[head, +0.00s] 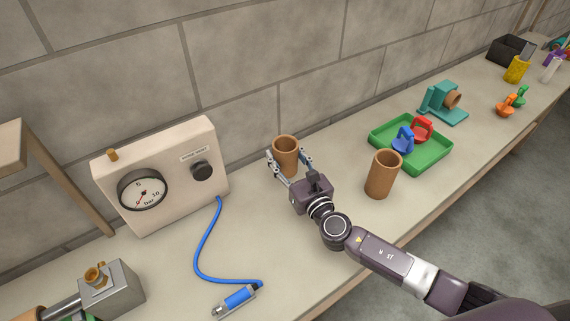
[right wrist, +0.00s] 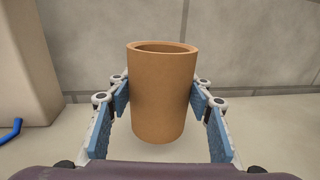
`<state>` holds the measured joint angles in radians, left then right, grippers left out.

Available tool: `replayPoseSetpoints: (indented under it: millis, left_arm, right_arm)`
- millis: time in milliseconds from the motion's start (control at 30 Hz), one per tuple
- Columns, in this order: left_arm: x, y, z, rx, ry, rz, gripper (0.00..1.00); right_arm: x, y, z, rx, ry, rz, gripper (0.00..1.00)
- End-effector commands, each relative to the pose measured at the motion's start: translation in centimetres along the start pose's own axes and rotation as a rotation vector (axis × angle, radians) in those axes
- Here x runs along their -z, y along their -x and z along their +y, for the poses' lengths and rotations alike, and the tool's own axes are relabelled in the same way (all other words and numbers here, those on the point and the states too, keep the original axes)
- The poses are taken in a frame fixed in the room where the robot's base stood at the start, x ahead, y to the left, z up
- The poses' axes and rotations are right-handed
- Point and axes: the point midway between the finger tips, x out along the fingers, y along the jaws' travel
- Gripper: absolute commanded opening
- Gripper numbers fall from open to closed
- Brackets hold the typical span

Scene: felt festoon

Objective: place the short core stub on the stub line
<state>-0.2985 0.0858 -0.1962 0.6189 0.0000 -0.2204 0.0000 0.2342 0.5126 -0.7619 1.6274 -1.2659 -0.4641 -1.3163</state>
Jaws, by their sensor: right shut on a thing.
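My right gripper (head: 287,163) is shut on a brown, open-topped tube (head: 285,150), with a finger on each side of it. In the right wrist view the tube (right wrist: 160,95) stands upright between the blue finger pads. I cannot tell whether its bottom touches the bench. A second brown tube (head: 383,175) stands upright on the bench to the right of the gripper. A shorter brown ring (head: 453,99) sits at a teal stand (head: 440,108) farther right. No marked stub line can be made out. My left gripper is not in view.
A beige gauge box (head: 170,165) stands left, with a blue cable (head: 202,255) running to the front. A green tray (head: 440,160) holds a blue and a red clamp. A grey metal block (head: 112,292) is at lower left. The block wall runs behind the bench.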

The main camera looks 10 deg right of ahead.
Motion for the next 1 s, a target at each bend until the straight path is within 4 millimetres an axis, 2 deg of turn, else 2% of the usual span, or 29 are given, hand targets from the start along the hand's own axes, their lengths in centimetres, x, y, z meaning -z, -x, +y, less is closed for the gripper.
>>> replayPoseSetpoints:
  millis: [33, 133, 567, 600, 700, 767, 1000]
  left_arm:
    - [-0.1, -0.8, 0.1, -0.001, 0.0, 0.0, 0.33]
    - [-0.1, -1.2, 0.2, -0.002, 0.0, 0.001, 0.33]
    - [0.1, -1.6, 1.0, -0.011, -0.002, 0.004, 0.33]
    - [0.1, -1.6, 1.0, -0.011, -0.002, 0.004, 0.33]
    - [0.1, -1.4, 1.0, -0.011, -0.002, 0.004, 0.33]
    - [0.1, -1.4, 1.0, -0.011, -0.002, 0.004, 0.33]
    - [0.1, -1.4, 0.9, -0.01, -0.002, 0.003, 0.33]
  right_arm:
    - [1.3, 0.0, 0.0, 0.001, 0.001, 0.001, 0.21]
    - [2.3, 0.0, 0.0, 0.0, 0.0, 0.0, 0.21]
    - [2.8, 0.0, 0.0, 0.0, 0.0, -0.001, 0.21]
    - [2.8, 0.0, 0.0, 0.0, 0.0, -0.001, 0.48]
    - [2.7, 0.0, 0.0, 0.0, 0.0, 0.0, 0.59]
    - [2.7, 0.0, 0.0, 0.0, 0.0, 0.0, 0.64]
    - [2.7, 0.0, 0.0, 0.0, 0.0, 0.0, 0.64]
